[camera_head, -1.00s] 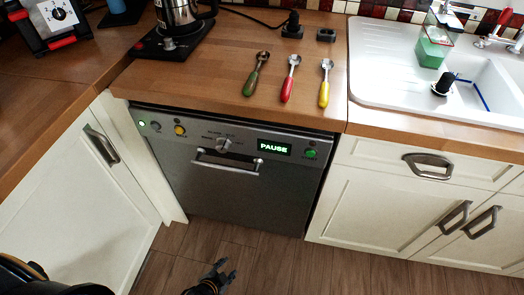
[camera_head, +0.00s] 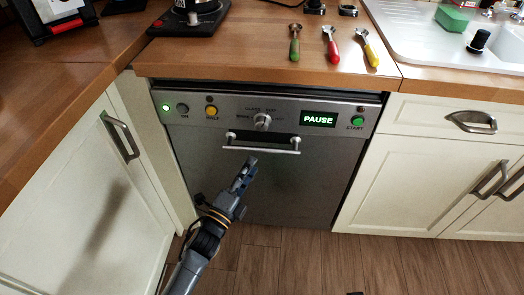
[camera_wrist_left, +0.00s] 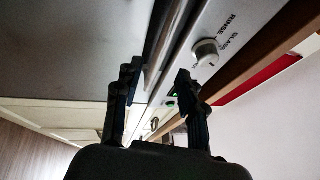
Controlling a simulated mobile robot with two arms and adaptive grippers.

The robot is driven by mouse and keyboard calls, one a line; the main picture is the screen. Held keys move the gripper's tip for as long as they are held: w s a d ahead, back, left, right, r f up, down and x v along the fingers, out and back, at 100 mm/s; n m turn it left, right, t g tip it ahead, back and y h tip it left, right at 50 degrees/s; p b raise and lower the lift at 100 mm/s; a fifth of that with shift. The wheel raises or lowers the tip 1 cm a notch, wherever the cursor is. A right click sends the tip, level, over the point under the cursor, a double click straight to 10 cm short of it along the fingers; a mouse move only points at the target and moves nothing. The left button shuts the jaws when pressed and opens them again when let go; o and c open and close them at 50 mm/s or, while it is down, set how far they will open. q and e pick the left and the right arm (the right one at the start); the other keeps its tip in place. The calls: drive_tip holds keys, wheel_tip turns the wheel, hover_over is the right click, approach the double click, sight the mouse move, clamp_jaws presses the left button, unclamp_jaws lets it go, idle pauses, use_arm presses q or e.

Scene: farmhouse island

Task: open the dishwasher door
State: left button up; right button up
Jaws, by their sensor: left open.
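The dishwasher (camera_head: 265,185) has a grey metal front under the counter, and its door is shut. Its bar handle (camera_head: 262,149) runs across the door below the control panel, and a display reads PAUSE. My left gripper (camera_head: 246,168) is open and empty, in front of the door just below the handle. In the left wrist view the open fingers (camera_wrist_left: 158,82) point toward the handle bar (camera_wrist_left: 162,45), which shows between the fingertips, nearer the left finger. I cannot tell whether the bar is within the fingers' reach.
The wooden counter (camera_head: 265,65) above holds three scoops with green, red and yellow handles. A white cabinet (camera_head: 95,190) stands close on the left, and white cabinets (camera_head: 415,160) stand on the right. The wooden floor (camera_head: 290,265) before the door is clear.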

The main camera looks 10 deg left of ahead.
sight(262, 151)
use_arm(q)
drive_tip(key=x, duration=0.7)
drive_tip(key=shift+w+b, duration=0.15)
drive_tip(key=shift+b, duration=0.15)
use_arm(e)
wheel_tip(262, 151, up, 2)
drive_tip(key=shift+w+r, duration=0.1)
drive_tip(key=shift+r, duration=0.05)
use_arm(q)
clamp_jaws()
